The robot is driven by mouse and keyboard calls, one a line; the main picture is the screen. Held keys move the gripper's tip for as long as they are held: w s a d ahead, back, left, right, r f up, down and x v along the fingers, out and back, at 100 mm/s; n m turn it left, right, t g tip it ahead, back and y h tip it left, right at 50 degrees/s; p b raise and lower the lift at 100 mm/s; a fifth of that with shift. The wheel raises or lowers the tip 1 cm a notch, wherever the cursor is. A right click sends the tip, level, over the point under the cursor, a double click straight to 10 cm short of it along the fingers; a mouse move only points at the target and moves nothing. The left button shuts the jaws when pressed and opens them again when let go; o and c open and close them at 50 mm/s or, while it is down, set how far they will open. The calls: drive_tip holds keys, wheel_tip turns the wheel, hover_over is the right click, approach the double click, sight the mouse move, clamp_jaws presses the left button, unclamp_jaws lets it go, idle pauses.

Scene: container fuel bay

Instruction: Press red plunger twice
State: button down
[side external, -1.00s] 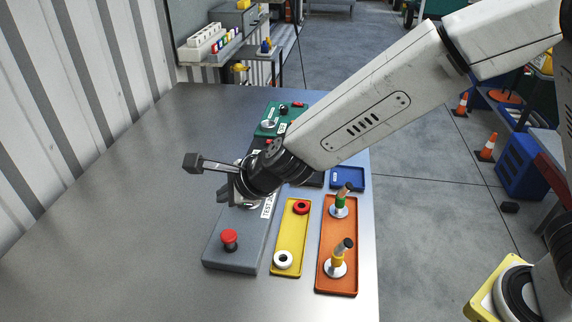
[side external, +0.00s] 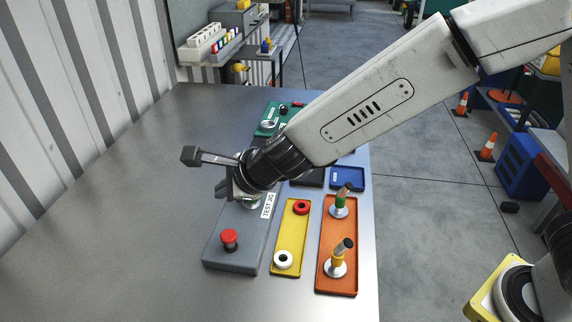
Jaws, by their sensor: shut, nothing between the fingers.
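The red plunger (side external: 229,236) is a red mushroom cap on a dark stem. It stands upright at the near end of the grey test jig (side external: 232,258), which lies on the metal table. My gripper (side external: 224,191) is over the far part of the jig, beyond the plunger and apart from it. Its fingers are small and partly hidden by the wrist; they are shut and empty. Part of the jig behind my gripper is hidden.
A yellow tray (side external: 288,240) with a red ring and a white ring lies right of the jig. A blue tray (side external: 347,184) and a green board (side external: 267,131) lie farther back. The table's left side is clear.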

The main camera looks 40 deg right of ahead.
sight(232, 235)
drive_tip(key=shift+f, duration=0.4)
drive_tip(key=shift+f, duration=0.35)
drive_tip(key=shift+f, duration=0.2)
drive_tip(key=shift+f, duration=3.4)
